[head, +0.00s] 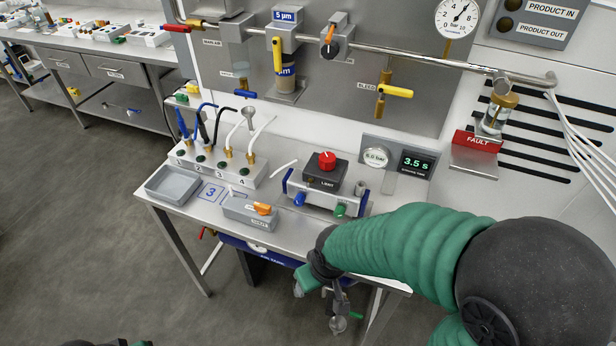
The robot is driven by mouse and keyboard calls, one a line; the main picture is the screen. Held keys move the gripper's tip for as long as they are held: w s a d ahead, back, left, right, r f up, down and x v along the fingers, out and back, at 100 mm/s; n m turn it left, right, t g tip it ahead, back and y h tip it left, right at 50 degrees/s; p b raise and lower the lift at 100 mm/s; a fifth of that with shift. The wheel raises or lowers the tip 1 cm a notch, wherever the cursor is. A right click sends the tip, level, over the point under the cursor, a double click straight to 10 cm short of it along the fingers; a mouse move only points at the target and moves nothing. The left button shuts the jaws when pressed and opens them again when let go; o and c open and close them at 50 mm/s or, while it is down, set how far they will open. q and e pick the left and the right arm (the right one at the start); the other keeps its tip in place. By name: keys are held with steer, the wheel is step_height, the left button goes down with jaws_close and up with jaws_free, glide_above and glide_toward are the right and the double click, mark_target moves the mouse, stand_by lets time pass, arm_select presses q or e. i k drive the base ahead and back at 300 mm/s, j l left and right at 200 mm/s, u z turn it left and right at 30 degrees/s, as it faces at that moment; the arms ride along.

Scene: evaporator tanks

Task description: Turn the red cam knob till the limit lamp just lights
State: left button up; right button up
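The red cam knob (327,157) sits upright on top of a dark box labelled LIMIT (325,177). The box stands on a silver valve block (318,200) with blue end plates, a blue fitting and a green fitting at its front. I cannot pick out a lit limit lamp. My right arm, in a green sleeve, comes in from the right, and its gripper (313,282) is low at the bench's front edge, well short of the knob and apart from it. Its fingers are too unclear to judge.
A grey tray (172,186) and a grey box with an orange lever (250,213) lie on the bench left of the block. A numbered manifold (215,163) with hoses stands behind them. A 3.5 s display (416,164) and a red FAULT sign (477,142) are to the right.

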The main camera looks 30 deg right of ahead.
mark_target(327, 160)
steer(key=i+z, duration=0.2)
steer(key=z, duration=0.2)
steer(key=i+z, duration=0.2)
steer(key=z, duration=0.15)
steer(key=i+j+z, duration=0.1)
steer(key=z, duration=0.3)
steer(key=i, duration=0.05)
